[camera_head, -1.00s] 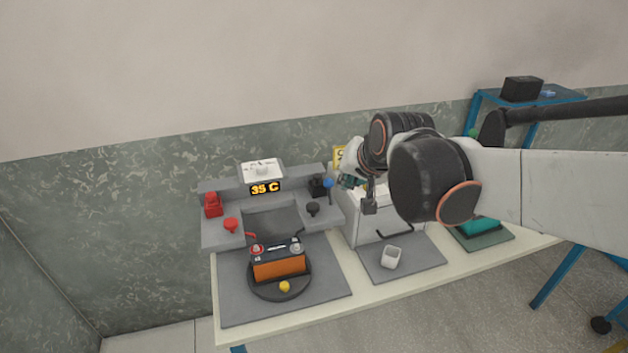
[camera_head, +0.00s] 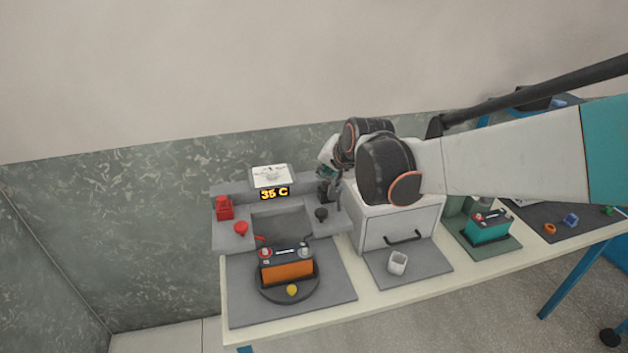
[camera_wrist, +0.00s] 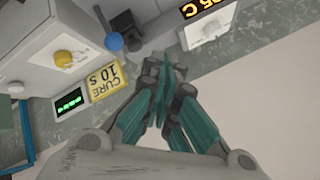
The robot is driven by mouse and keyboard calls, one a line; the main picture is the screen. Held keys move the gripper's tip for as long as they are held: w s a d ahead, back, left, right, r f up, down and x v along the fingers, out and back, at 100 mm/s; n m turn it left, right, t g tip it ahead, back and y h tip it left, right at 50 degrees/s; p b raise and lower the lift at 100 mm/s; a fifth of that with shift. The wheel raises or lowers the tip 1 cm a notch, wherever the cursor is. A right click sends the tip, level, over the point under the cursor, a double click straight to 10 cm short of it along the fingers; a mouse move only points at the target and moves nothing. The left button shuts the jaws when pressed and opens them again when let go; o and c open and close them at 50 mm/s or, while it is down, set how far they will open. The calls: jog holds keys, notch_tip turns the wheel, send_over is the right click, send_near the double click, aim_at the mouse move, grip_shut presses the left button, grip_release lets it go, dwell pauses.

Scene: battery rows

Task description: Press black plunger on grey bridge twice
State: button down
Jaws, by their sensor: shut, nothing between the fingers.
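The black plunger (camera_head: 321,214) stands on the right arm of the grey bridge (camera_head: 232,243), its dark round cap visible in the head view. In the wrist view my shut teal-sided fingers (camera_wrist: 160,64) are beside the black block (camera_wrist: 123,23) and a blue knob (camera_wrist: 114,41). I cannot make out the plunger clearly there. No contact with the plunger shows.
A red plunger (camera_head: 240,228) and red block (camera_head: 224,208) are on the bridge's left. An orange battery (camera_head: 288,272) sits on a round dark plate in front. A "35 C" display (camera_head: 274,194) is behind.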

aim_at(325, 211)
jog(key=shift+f, duration=0.15)
notch_tip(325, 211, down, 9)
jog(key=b, duration=0.6)
jog(key=shift+r, duration=0.2)
dwell(1.1)
jog(key=shift+f+b, duration=0.35)
jog(key=shift+b, duration=0.1)
jog(key=shift+f+b, duration=0.7)
jog(key=shift+f, duration=0.3)
dwell(1.0)
jog(key=shift+r, duration=0.1)
jog(key=shift+r+p, duration=1.05)
jog(key=shift+r, duration=0.25)
jog(key=shift+r, duration=0.1)
